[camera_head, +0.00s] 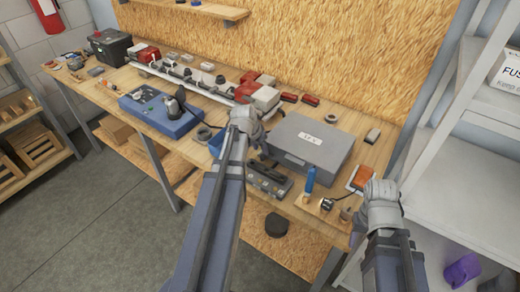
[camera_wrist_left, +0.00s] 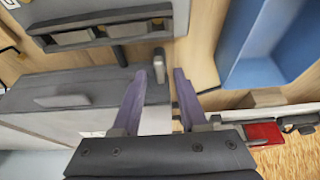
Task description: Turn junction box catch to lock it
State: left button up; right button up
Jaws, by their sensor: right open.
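The junction box, a grey case with a white label (camera_head: 312,143), sits closed on the workbench, right of my left gripper. Its grey side (camera_wrist_left: 60,95) fills the left of the left wrist view, and a small light-grey upright catch (camera_wrist_left: 159,66) stands at its corner. My left gripper (camera_wrist_left: 161,72) is open, its two purple fingers on either side of the catch, with visible gaps. In the head view my left gripper (camera_head: 250,130) is at the box's left edge, its fingertips largely hidden. My right gripper (camera_head: 378,198) is open over the bench's right end, fingertips unclear.
A dark module (camera_head: 268,182) lies in front of the box. A blue bin (camera_wrist_left: 272,45) is close to the right of my left fingers. A blue screwdriver-like handle (camera_head: 310,180) stands near the front edge. A grey shelf rack (camera_head: 465,180) stands at the right.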

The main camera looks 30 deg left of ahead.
pick_arm(q)
grip_shut()
dwell(0.4)
jog(key=shift+d+n+y, duration=0.3)
jog(key=shift+n+y, duration=0.2)
jog(key=shift+n, duration=0.6)
jog(key=shift+n+y, duration=0.4)
jog(key=shift+n, duration=0.7)
jog(key=shift+o, duration=0.4)
grip_release()
jog(key=shift+r, duration=0.1)
